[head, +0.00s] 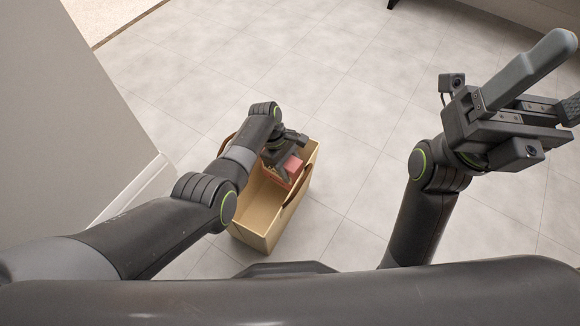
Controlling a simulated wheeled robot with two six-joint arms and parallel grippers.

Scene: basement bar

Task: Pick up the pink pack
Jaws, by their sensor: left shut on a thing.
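The pink pack (293,166) is a small reddish-pink block in the head view, partly hidden by my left gripper. My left gripper (287,170) reaches down into the opening of a tan open-topped box (259,220) and is shut on the pack. I cannot tell whether the pack touches the box's floor or wall. My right gripper (566,78) is raised at the upper right, away from the box, with its fingers apart and nothing between them.
The box has brown strap handles (296,189) along its long sides and stands on a pale tiled floor (345,100). A grey wall (70,100) with a white baseboard (135,190) is close on the left. The floor beyond and right of the box is clear.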

